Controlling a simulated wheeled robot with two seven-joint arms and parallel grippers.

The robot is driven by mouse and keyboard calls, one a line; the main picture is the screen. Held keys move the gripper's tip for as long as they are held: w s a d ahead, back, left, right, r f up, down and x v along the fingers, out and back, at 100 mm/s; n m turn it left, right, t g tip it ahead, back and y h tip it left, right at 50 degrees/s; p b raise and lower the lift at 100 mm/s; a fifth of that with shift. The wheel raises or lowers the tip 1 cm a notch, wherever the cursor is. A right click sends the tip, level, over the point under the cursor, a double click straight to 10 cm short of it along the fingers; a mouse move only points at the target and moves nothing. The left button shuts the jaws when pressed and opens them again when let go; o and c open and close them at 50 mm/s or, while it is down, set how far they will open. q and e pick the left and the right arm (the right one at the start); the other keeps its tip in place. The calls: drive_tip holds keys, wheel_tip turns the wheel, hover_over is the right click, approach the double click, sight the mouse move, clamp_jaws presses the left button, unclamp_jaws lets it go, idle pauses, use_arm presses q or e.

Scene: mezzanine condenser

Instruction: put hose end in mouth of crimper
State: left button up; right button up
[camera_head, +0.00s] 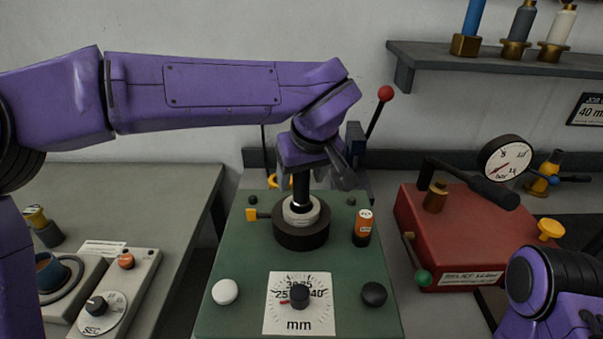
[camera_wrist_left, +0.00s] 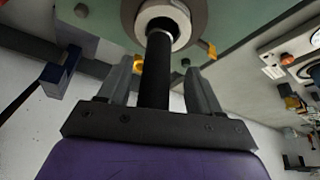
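The crimper is a green-topped machine (camera_head: 240,245) with a round dark mouth (camera_head: 300,238) and a pale ring (camera_head: 305,214) at its centre. A black hose (camera_wrist_left: 155,75) stands upright, its silver-banded end (camera_wrist_left: 160,24) inside the pale ring in the left wrist view. How deep it sits is hidden. My left gripper (camera_wrist_left: 158,68) is above the mouth, its two fingers on either side of the hose with visible gaps, so it is open. In the head view the left gripper (camera_head: 320,177) partly hides the hose top. My right gripper is out of view; only part of that arm shows lower right.
A red gauge unit (camera_head: 450,225) stands to the right. A grey bench (camera_head: 150,205) is left, a shelf (camera_head: 480,60) upper right.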

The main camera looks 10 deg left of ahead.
use_arm(q)
drive_tip(key=shift+w+r, duration=0.1)
drive_tip(key=shift+r, duration=0.3)
drive_tip(key=v, duration=1.1)
drive_tip(key=shift+p, duration=0.3)
drive_tip(key=shift+c, duration=0.3)
idle(1.0)
